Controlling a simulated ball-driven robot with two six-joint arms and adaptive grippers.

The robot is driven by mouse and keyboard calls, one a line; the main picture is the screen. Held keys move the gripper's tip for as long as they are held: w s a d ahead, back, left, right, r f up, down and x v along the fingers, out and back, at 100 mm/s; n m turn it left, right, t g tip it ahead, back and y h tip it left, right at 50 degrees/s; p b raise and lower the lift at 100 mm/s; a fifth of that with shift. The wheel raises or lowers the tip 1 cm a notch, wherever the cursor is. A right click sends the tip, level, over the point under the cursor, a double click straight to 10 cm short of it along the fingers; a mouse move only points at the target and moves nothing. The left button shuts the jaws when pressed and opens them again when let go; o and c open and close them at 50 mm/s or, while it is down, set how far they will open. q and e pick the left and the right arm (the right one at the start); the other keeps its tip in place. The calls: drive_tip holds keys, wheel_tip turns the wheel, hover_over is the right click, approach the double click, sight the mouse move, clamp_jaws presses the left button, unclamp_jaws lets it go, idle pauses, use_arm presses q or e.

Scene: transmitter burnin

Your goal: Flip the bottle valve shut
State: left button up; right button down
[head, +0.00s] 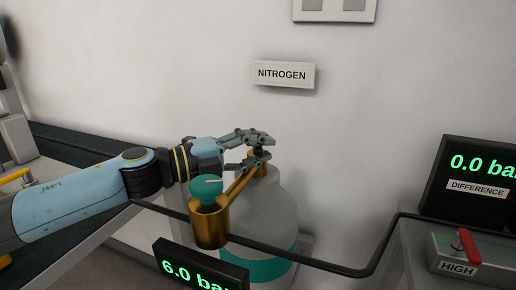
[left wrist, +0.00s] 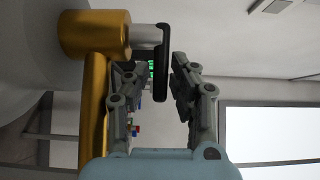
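The grey gas bottle (head: 272,212) with a teal band stands in the middle of the head view. A brass valve body tops it, partly hidden behind my left gripper (head: 264,151). In the left wrist view the brass valve body (left wrist: 92,35) carries a silver stem (left wrist: 145,36) with a black valve handle (left wrist: 161,75). My left gripper also shows there (left wrist: 153,76); its fingers are apart. The handle appears in the gap between the fingertips, nearer the right finger; I cannot tell whether it touches. My right gripper is not in view.
A brass regulator (head: 211,228) with a teal knob (head: 207,187) stands just below my left gripper. A 6.0 bar display (head: 200,268) is in front. A black pipe (head: 335,270) runs right to a HIGH block (head: 458,266) with a red lever (head: 469,246). The wall behind carries a NITROGEN sign (head: 283,75).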

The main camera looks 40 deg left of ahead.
use_arm(q)
clamp_jaws()
drive_tip(key=shift+f, duration=0.1)
drive_tip(key=m+g+h+b, duration=0.1)
drive_tip(key=b, duration=0.1)
drive_tip(key=a+m+g+h+b, duration=0.1)
drive_tip(key=h+b, duration=0.1)
drive_tip(key=m+g+h+b, duration=0.2)
drive_tip(key=shift+s+a+f, duration=0.25)
drive_tip(key=shift+s+f, duration=0.05)
drive_tip(key=shift+s+a+r+m+g+h+b, duration=0.1)
drive_tip(key=shift+s+r+m+g+h+b, duration=0.1)
drive_tip(key=shift+m+g+h+b, duration=0.3)
drive_tip(key=shift+r, duration=0.1)
